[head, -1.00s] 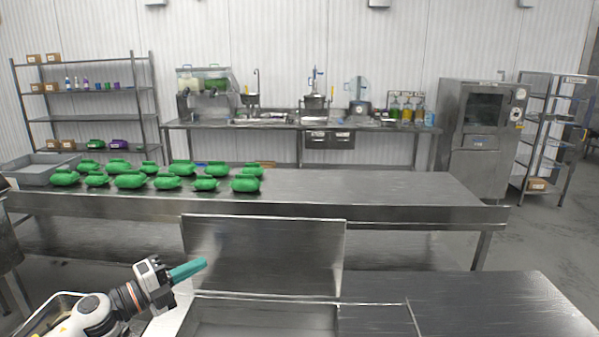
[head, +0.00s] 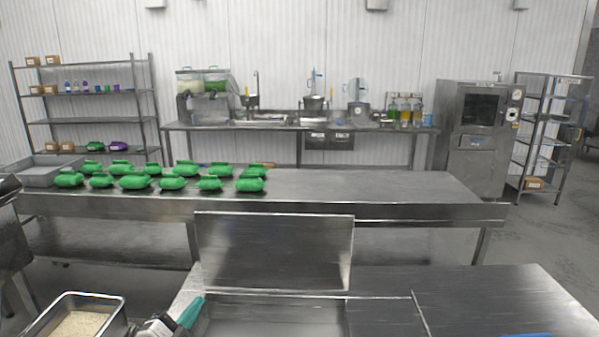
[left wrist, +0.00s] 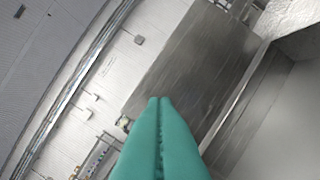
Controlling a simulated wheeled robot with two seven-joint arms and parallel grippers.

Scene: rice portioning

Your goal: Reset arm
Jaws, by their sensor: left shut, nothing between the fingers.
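My left gripper (head: 191,310) shows at the bottom of the head view, with its teal fingers pointing up over the left edge of the open steel bin. In the left wrist view the teal fingers (left wrist: 160,103) lie together, shut with nothing between them. The fingertips are in front of a grey steel panel there; whether they touch it I cannot tell. My right gripper is not in view.
An open steel bin (head: 270,318) with a raised lid (head: 275,252) stands in front of me. A steel tray (head: 112,322) of rice is at the lower left. Several green packages (head: 135,182) lie on the long table (head: 370,190) behind. The counter (head: 500,300) at right is mostly clear.

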